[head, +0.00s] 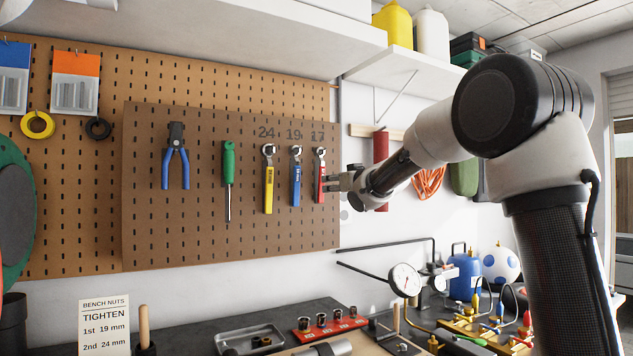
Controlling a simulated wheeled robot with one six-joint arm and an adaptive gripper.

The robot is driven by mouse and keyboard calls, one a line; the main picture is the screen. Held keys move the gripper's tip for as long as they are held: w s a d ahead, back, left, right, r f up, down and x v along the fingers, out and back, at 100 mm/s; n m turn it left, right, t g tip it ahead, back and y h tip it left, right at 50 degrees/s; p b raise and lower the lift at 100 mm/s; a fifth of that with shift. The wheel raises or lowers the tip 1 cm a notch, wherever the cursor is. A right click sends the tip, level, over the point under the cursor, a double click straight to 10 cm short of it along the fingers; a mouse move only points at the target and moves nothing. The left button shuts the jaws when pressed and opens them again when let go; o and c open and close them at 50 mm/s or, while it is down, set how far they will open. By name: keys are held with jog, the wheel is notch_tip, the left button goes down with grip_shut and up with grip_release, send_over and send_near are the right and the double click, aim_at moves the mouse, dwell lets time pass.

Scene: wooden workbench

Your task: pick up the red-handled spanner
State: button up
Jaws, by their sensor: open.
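The red-handled spanner (319,180) hangs upright on the brown pegboard (200,240), under the number 17, at the right end of the row of spanners. My gripper (330,183) is open, with its fingers pointing left at the spanner's handle.
A green screwdriver (229,165) and blue pliers (176,165) hang further left. A red cylinder (381,146) is on the wall behind my wrist. Below, the bench holds a metal tray (248,338), a dial gauge (405,280) and a card (104,325). The pegboard under the spanners is clear.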

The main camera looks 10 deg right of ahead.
aim_at(322, 196)
jog(key=shift+y, duration=0.4)
jog(key=x, duration=0.8)
jog(key=shift+a+r, duration=0.2)
jog(key=shift+r, duration=0.2)
jog(key=shift+s, duration=0.1)
grip_shut()
